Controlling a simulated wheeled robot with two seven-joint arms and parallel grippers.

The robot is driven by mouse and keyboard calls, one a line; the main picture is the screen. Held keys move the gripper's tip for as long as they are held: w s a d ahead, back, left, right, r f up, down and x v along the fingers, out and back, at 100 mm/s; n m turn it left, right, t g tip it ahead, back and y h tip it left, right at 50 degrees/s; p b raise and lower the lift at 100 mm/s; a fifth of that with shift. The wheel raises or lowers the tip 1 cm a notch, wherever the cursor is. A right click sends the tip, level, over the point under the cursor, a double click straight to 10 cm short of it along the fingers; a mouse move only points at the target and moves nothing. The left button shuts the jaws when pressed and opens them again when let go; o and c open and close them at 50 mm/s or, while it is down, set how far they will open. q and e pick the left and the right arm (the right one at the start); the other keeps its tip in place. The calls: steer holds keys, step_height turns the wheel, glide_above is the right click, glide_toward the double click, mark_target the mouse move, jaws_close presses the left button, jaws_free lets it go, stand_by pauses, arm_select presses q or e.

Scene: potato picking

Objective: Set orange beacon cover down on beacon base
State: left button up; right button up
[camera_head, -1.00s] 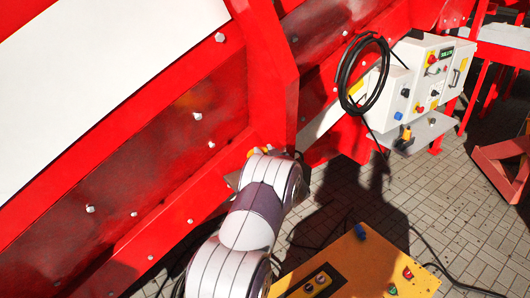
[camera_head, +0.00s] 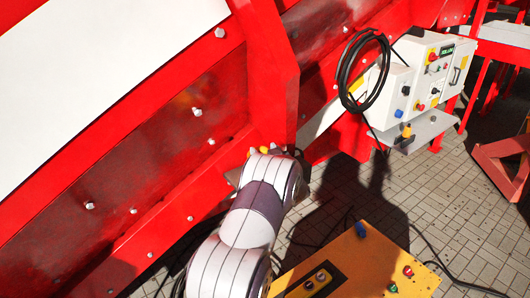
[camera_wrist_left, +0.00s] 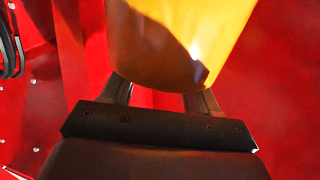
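In the left wrist view the orange beacon cover (camera_wrist_left: 180,35) fills the top middle, smooth and shiny, its lower end between the two fingers of my left gripper (camera_wrist_left: 165,88). The fingers flank it and appear shut on it. In the head view my left arm hides most of the gripper; small orange bits, probably the cover (camera_head: 264,150), show just past the wrist against the red frame. I cannot make out the beacon base; it may be hidden behind the arm or cover. My right gripper is in neither view.
Red machine frame (camera_head: 120,190) with bolts stands close around the left arm. A coiled black cable (camera_head: 364,75) hangs beside white control boxes (camera_head: 422,75) above a grey shelf (camera_head: 432,130). A yellow control panel (camera_head: 375,265) is at the bottom.

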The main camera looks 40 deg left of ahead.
arm_select(q)
steer(key=f+v, duration=0.1)
steer(key=v, duration=1.1)
steer(key=shift+s+d+r, duration=0.25)
steer(key=shift+d+r, duration=0.05)
steer(key=shift+r, duration=0.2)
